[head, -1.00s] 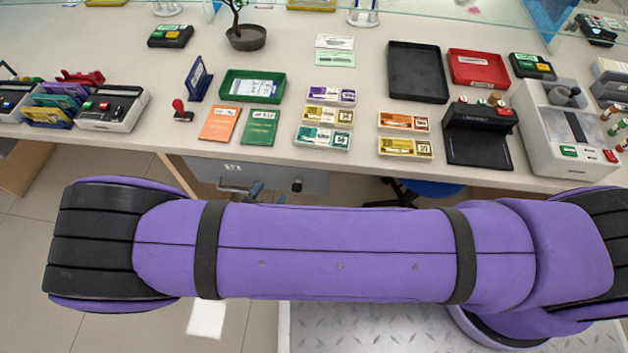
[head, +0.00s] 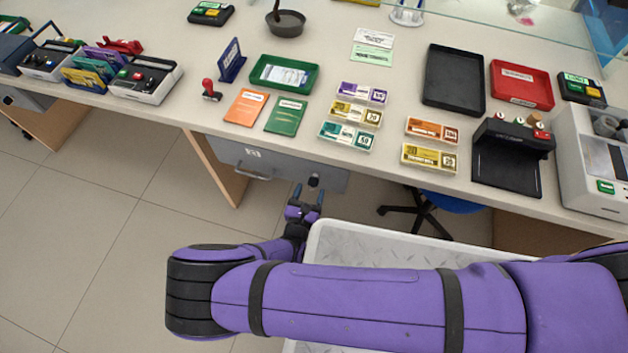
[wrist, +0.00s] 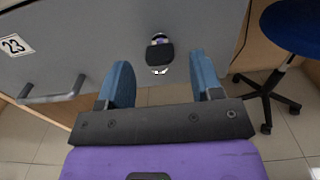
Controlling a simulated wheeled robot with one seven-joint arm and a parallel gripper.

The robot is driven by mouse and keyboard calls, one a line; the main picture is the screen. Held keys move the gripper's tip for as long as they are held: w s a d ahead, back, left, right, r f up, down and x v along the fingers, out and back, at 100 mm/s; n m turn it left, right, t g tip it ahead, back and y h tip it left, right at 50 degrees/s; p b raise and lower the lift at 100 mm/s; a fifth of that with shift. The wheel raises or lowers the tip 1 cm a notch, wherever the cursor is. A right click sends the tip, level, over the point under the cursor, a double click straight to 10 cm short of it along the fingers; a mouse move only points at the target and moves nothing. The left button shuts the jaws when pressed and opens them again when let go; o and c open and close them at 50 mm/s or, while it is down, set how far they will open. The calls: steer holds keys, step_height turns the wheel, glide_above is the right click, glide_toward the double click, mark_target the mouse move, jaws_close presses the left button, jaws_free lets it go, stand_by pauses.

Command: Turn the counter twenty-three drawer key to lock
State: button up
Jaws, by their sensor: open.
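The grey drawer front (head: 275,167) is under the counter. In the wrist view its front (wrist: 100,35) carries a white label "23" (wrist: 15,45) and a bar handle (wrist: 52,93) at the left. The key (wrist: 160,54) has a black head and sits in a round metal lock to the right of the handle. The key also shows in the head view (head: 313,182). My gripper (head: 309,193) is open just in front of the key. In the wrist view my gripper's blue fingers (wrist: 163,80) stand either side of the key head, apart from it.
A wooden panel (head: 215,165) stands left of the drawer. A blue swivel chair (head: 445,205) is under the counter at right. Open floor lies to the left.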

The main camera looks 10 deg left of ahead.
mark_target(312, 186)
steer(key=shift+w+d, duration=0.15)
steer(key=shift+w, duration=1.9)
steer(key=c, duration=0.9)
